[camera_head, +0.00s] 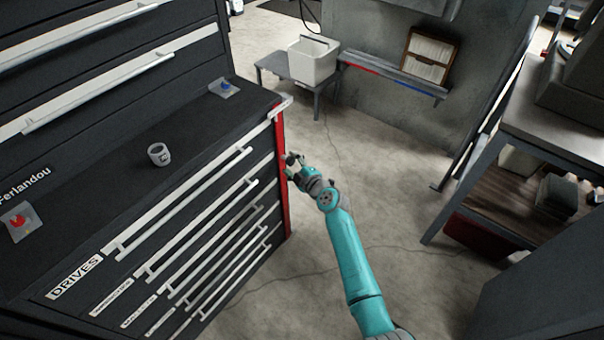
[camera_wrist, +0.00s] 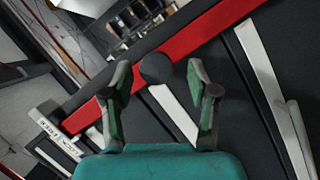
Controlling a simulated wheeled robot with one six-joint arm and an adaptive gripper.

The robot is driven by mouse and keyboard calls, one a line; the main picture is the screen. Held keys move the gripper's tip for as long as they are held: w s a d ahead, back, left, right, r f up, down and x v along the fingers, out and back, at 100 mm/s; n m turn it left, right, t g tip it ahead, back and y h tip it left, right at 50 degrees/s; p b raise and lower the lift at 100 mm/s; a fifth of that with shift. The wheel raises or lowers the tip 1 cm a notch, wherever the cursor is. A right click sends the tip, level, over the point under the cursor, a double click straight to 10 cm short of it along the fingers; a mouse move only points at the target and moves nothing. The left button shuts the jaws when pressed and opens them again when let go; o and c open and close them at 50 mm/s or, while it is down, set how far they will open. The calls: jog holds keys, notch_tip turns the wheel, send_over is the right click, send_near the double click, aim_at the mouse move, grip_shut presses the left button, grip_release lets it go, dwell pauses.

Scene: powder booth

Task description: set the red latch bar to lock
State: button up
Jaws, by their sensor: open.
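The red latch bar (camera_head: 280,145) runs upright along the right front edge of the dark drawer cabinet. In the wrist view the red bar (camera_wrist: 205,33) crosses diagonally, with a round black knob (camera_wrist: 156,67) standing in front of it. My gripper (camera_head: 292,165) is at the bar, below the cabinet's top corner. In the wrist view its two green fingers (camera_wrist: 159,75) are open, one on each side of the knob, with gaps visible. A small white label plate (camera_wrist: 60,146) with dark lettering lies by the bar's lower left end; its words are hard to read.
The cabinet top (camera_head: 110,190) holds a grey ring-like cup (camera_head: 159,154), a blue item (camera_head: 226,88) and a red item (camera_head: 17,222). Long drawer handles line its front. A shelf unit (camera_head: 520,150) stands at right. The concrete floor between is open.

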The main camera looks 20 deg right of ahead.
jog(key=v, duration=1)
jog(key=shift+s, duration=0.25)
jog(key=shift+r, duration=0.15)
jog(key=s+f+m+h, duration=0.2)
jog(key=s+f+m, duration=0.2)
jog(key=s, duration=1)
jog(key=s+f+m+h, duration=0.2)
jog(key=s+f+m, duration=0.15)
jog(key=s, duration=1.05)
jog(key=s+r+m, duration=0.3)
jog(key=s+r, duration=0.5)
jog(key=s, duration=0.4)
jog(key=s+r+m, duration=0.4)
jog(key=s+r, duration=0.5)
jog(key=s, duration=0.3)
jog(key=shift+s+r+h, duration=0.25)
jog(key=shift+s+h, duration=0.05)
jog(key=shift+s, duration=0.1)
